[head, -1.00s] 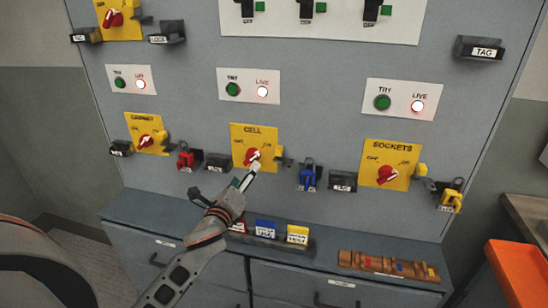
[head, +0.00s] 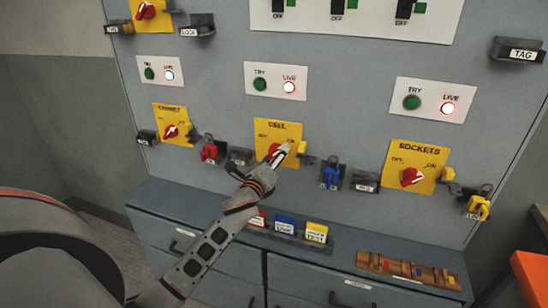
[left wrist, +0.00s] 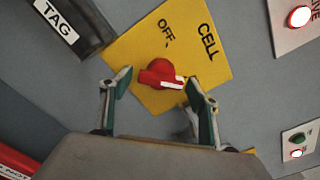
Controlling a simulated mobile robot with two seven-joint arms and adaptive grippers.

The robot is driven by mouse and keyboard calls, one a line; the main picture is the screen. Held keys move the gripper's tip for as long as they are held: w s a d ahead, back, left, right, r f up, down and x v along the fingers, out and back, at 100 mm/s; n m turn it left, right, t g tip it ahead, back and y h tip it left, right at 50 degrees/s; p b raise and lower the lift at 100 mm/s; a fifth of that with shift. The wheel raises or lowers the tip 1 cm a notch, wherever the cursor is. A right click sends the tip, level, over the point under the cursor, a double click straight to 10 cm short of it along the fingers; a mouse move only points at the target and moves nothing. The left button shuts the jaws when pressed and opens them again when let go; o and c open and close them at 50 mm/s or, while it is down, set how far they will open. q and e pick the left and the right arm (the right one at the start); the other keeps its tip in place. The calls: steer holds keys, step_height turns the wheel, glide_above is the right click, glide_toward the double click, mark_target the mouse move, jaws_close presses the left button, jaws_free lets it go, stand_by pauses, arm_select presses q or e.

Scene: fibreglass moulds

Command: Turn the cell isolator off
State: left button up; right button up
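The cell isolator is a red rotary knob (left wrist: 160,74) on a yellow plate marked CELL (head: 265,128). In the left wrist view its pale pointer end is turned away from the word OFF, toward the plate's other side; the ON mark is hidden there. My left gripper (head: 281,156) is at this knob and covers part of it in the head view. In the left wrist view the left gripper's fingers (left wrist: 160,100) are apart, one on each side of the knob's near edge; contact cannot be told. My right gripper is not in view.
Above the plate, the LIVE lamp (head: 289,87) glows beside a green TRY button (head: 260,84). A yellow clasp sits right of the knob, with a blue padlock (head: 331,176) and TAG holder (head: 365,181) beyond. The SOCKETS isolator (head: 411,177) is farther right. A ledge with coloured tags (head: 285,225) lies below.

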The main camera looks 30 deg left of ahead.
arm_select(q)
steer(key=c, duration=0.9)
